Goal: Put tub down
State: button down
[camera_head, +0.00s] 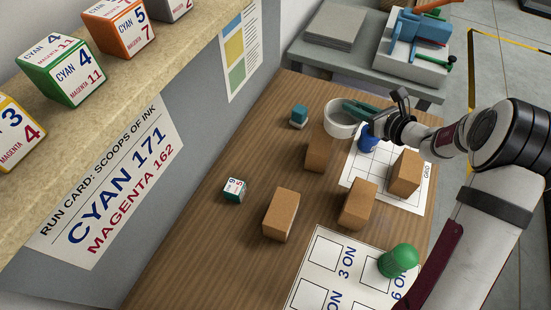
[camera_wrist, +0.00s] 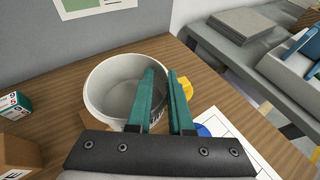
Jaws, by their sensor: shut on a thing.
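The tub (camera_head: 333,124) is a round, open white container near the far end of the wooden table. In the wrist view the tub (camera_wrist: 100,95) looks upright, and the part of its inside that I see looks empty. My gripper (camera_head: 354,107) reaches in from the right and is shut on the tub's near right wall, with one teal finger inside the rim. In the wrist view the gripper (camera_wrist: 166,80) hides part of that wall. I cannot tell whether the tub's bottom touches the table.
A blue object (camera_head: 367,144) stands on a white grid sheet (camera_head: 385,191) just below my gripper. Several brown boxes (camera_head: 281,214) stand nearby. A teal-and-white cube (camera_head: 299,116) is left of the tub. A green piece (camera_head: 398,260) stands on a printed card. Wood is bare at left front (camera_head: 200,250).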

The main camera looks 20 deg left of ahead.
jog(key=s+a+f, duration=0.1)
jog(key=s+a, duration=0.7)
jog(key=s, duration=0.2)
jog(key=shift+n+g+y, duration=0.3)
jog(key=shift+n+g, duration=0.1)
jog(key=a+f, duration=0.2)
jog(key=a, duration=0.1)
jog(key=s+a+f, duration=0.1)
jog(key=a+f, duration=0.2)
jog(key=a, duration=0.1)
jog(key=a+f, duration=0.2)
jog(key=a, duration=0.2)
jog(key=shift+s+a+f, duration=0.15)
jog(key=shift+s+a, duration=0.1)
jog(key=shift+s, duration=0.05)
notch_tip(320, 180, down, 3)
jog(key=shift+f, duration=0.45)
jog(key=c, duration=0.8)
grip_release()
jog(key=shift+f, duration=0.1)
